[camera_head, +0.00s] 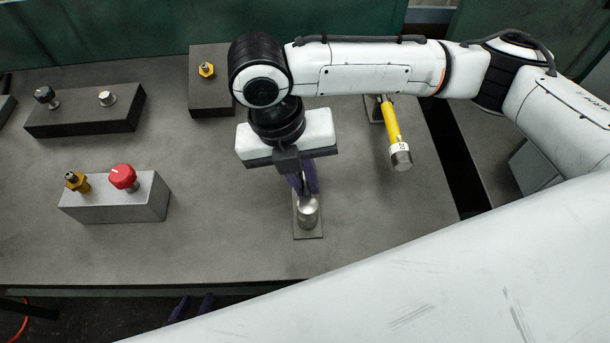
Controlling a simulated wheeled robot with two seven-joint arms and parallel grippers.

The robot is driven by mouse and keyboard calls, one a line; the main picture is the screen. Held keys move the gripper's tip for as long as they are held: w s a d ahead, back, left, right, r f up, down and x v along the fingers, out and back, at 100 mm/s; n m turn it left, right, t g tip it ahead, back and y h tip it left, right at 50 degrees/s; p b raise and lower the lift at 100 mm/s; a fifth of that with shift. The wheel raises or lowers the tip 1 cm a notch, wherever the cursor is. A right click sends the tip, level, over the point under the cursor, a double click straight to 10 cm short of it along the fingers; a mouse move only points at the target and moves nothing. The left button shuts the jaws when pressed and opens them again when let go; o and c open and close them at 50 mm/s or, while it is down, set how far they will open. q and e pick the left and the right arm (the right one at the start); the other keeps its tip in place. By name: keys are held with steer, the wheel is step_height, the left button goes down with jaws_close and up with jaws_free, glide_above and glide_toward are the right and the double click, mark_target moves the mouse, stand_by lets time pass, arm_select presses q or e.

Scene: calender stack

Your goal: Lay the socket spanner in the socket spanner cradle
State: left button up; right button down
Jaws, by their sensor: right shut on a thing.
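A yellow-handled tool with a silver cylindrical end (396,138) is tilted over the table, beside a small plate (374,108) partly hidden by my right arm. It looks like a socket spanner, but I cannot be sure. My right gripper (305,190) points down and is shut on a silver metal piece (308,212), mostly hidden by the fingers. That piece stands at a small flat plate (309,234); I cannot tell whether this plate is the cradle. My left gripper (191,307) shows only two purple fingertips, apart and empty, below the table's front edge.
A grey block (115,203) with a red knob (123,177) and a brass fitting (77,182) stands at left. A dark block (85,122) with two knobs and another dark block (211,95) with a brass fitting stand behind. The table's front middle (230,245) is clear.

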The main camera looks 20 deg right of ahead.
steer(key=shift+f, duration=0.45)
steer(key=c, duration=0.9)
jaws_free()
steer(key=shift+v, duration=4)
